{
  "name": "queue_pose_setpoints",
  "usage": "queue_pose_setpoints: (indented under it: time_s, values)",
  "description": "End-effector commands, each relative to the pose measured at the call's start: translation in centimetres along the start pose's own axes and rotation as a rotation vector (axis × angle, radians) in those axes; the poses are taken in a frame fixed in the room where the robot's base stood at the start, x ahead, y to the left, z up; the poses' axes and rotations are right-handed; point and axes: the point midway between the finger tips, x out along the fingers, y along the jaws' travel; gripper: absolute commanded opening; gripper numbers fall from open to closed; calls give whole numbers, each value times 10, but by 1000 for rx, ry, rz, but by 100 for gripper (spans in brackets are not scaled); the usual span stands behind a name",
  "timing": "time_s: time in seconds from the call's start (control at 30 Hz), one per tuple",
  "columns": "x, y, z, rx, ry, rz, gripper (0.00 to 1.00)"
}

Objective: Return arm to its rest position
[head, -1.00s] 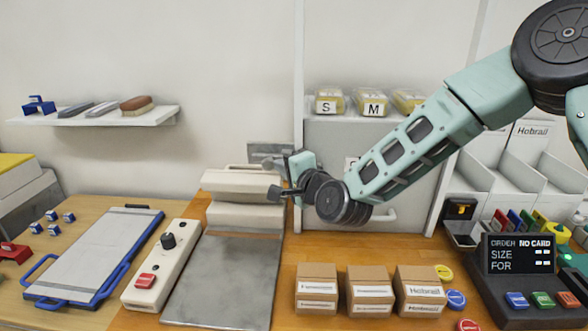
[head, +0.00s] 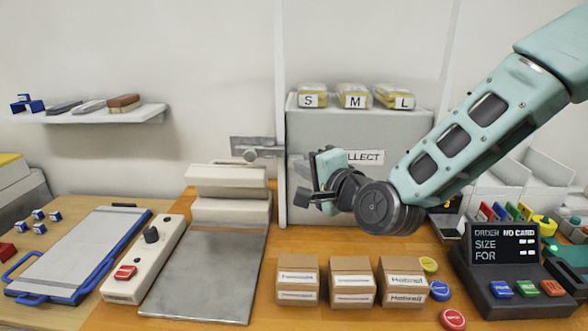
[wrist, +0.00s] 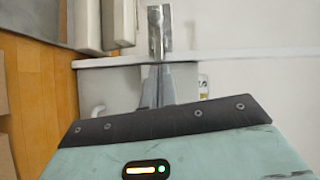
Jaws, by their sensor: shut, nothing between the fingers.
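My gripper (head: 308,186) hangs in the air in front of the grey collect cabinet (head: 410,120), at the end of my pale green arm. Its fingers point left, towards the wall and the heat press (head: 228,208). In the wrist view the fingers (wrist: 160,60) are together with nothing between them. The gripper touches nothing that I can see. Part of the cabinet front and its sign are hidden behind my gripper and arm.
Cardboard boxes (head: 297,281) stand on the bench below my gripper. The order display (head: 505,245) and coloured buttons (head: 452,319) are at the right. A clipboard-like board (head: 75,255) lies at the left. A wall shelf (head: 95,115) holds brushes.

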Motion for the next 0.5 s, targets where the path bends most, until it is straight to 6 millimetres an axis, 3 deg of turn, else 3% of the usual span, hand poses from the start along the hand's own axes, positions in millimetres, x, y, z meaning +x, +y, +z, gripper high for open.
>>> queue_pose_setpoints:
  time_s: [0.5]
  values:
    - [-9, 1, 2, -11, -7, 8, 0]
